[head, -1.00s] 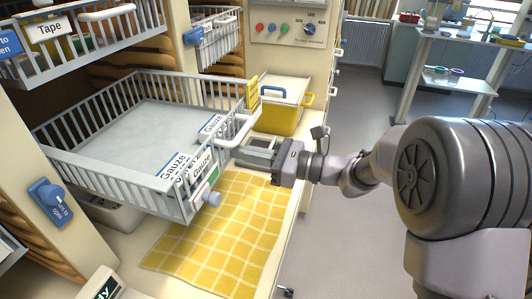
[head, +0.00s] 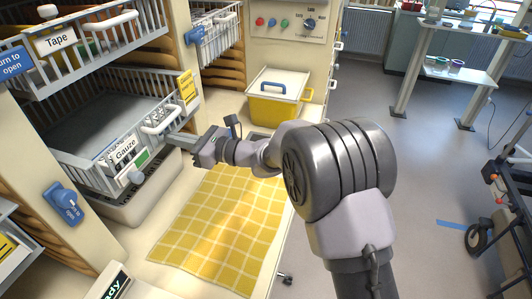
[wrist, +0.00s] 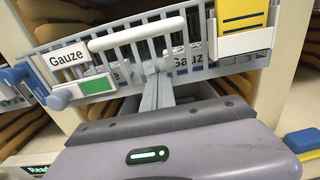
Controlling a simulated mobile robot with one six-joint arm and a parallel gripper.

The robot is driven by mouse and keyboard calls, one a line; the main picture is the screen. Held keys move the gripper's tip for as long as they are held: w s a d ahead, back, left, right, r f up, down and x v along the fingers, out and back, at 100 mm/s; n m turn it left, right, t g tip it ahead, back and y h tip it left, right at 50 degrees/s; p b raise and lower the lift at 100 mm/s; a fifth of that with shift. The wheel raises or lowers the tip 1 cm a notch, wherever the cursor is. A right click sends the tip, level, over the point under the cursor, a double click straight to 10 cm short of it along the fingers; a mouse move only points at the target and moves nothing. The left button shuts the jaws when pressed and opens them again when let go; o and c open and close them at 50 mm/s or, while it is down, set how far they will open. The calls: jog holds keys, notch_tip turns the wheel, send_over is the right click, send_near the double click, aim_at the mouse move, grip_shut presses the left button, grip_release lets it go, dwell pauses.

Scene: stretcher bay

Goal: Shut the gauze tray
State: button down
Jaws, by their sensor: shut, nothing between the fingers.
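The gauze tray (head: 80,135) is a grey wire-sided drawer at the left in the head view. Its front carries "Gauze" labels (head: 124,150), a white handle (head: 160,118), a round blue-grey knob and a green marker (wrist: 96,86). Much of the tray lies inside the cabinet; its front end still shows outside the frame. My gripper (head: 172,137) is shut and empty, with its fingertips at the tray's front by the handle. In the wrist view the fingers (wrist: 157,92) point at the front below the handle bar; whether they touch cannot be told.
The tape tray (head: 85,45) is above. A blue turn knob (head: 67,204) is on the cabinet post. A yellow checked cloth (head: 220,225) lies on the counter, with a yellow-and-white box (head: 278,98) behind. The floor at the right is open, with a wheeled cart (head: 505,200) at the edge.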

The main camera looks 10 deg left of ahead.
jog(key=a+p, duration=0.1)
jog(key=a, duration=0.4)
jog(key=shift+w+a, duration=0.2)
jog(key=shift+r, duration=0.25)
